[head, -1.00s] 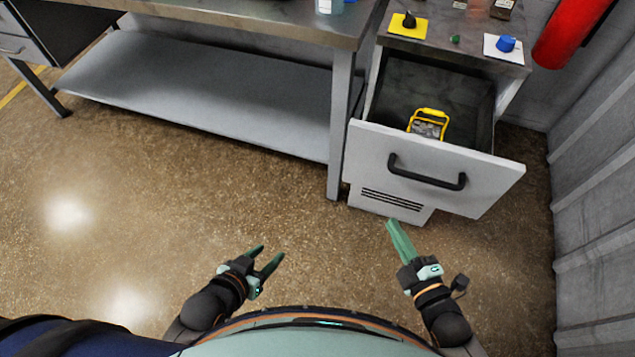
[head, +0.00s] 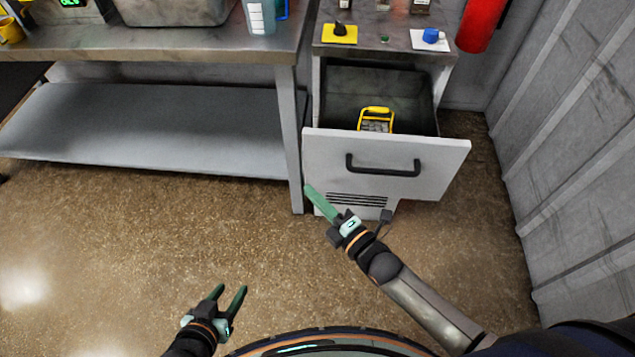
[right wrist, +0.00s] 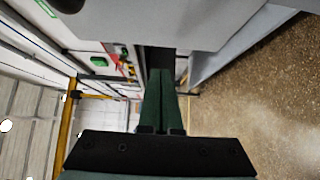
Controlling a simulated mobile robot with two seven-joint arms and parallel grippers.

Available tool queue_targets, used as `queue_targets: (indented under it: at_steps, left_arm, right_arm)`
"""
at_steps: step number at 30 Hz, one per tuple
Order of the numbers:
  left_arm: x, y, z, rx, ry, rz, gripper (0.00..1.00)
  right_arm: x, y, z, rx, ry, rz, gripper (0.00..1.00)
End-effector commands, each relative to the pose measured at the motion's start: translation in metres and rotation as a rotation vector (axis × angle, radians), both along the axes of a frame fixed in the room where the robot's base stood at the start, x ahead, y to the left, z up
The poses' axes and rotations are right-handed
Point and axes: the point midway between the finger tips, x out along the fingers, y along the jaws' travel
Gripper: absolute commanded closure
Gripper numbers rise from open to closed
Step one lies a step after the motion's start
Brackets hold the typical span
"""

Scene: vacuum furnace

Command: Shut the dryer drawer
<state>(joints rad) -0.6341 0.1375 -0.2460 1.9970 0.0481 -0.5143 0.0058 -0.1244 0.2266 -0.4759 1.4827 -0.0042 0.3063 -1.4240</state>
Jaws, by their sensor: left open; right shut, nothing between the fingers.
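The dryer drawer (head: 450,160) has a light grey front with a black bar handle (head: 383,170). It stands pulled out from its cabinet, its dark inside showing, with a yellow-handled basket (head: 376,121) of grey pieces in it. My right gripper (head: 309,190) is shut and empty. In the head view it appears by the lower left part of the drawer unit, below the handle; I cannot tell whether it touches. Its closed green fingers show in the right wrist view (right wrist: 160,105). My left gripper (head: 231,290) is open and empty over the floor at the bottom.
A steel workbench (head: 200,45) with a lower shelf (head: 150,130) stands left of the drawer cabinet. On the cabinet top (head: 400,35) are a yellow mat (head: 339,34) and a blue-knobbed item (head: 431,36). A corrugated wall (head: 570,120) bounds the right. The floor in front is clear.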

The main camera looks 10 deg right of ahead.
Motion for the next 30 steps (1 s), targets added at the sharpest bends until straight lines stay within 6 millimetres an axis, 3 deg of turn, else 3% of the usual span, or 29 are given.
queue_targets:
  at_steps: [7, 23, 30]
  left_arm:
    - [0.003, -0.002, 0.002, -0.004, -0.009, -0.004, 0.50]
    - [0.003, -0.002, -0.001, 0.000, -0.005, -0.009, 0.50]
    - [0.001, -0.004, -0.014, 0.001, 0.006, -0.013, 0.50]
  right_arm:
    - [0.028, -0.011, -0.001, -0.003, 0.001, -0.001, 1.00]
    - [0.034, -0.013, -0.001, -0.002, 0.001, -0.002, 1.00]
    - [0.056, -0.020, -0.003, -0.005, -0.003, -0.003, 1.00]
